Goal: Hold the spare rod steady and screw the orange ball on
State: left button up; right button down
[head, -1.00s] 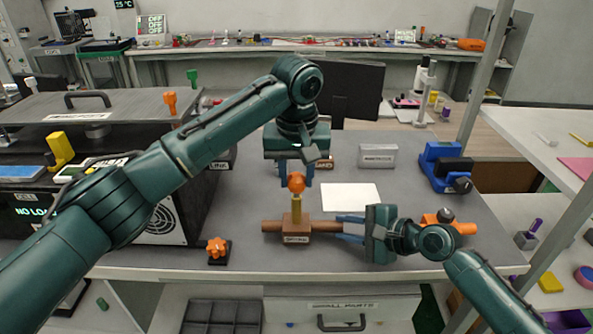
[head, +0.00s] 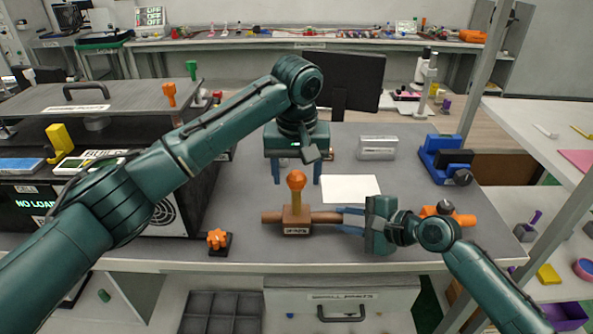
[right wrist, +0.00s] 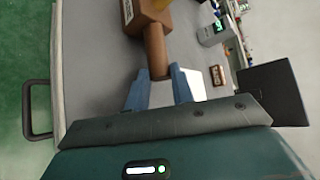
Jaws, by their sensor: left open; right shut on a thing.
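The orange ball (head: 297,180) sits at the top of a short upright rod (head: 296,198) on a brown block (head: 297,218) with a label on its front. Whether the ball is fully seated cannot be told. A brown bar runs sideways through the block. My left gripper (head: 296,182) points down, open, its blue fingers spread apart on either side of the ball without visibly touching it. My right gripper (head: 340,219) is shut on the brown bar's right end (head: 322,217). The right wrist view shows the bar (right wrist: 155,50) between its fingers.
A small orange knob on a black base (head: 219,242) stands front left. A white sheet (head: 350,188) lies behind the right gripper. A grey box (head: 377,148) and a blue fixture (head: 445,160) stand further back right. A dark machine is at left.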

aim_at(297, 183)
pick_arm(q)
jog(key=shift+r, duration=0.1)
notch_tip(297, 183, up, 12)
jog(key=s, duration=0.1)
jog(key=shift+s, duration=0.2)
dwell(0.7)
jog(key=f+t, duration=0.1)
jog(key=f, duration=0.3)
jog(key=f+t, duration=0.1)
jog(key=f, duration=0.3)
jog(key=w+f+t, duration=0.1)
jog(key=f, duration=0.3)
jog(key=shift+f, duration=0.25)
dwell(0.3)
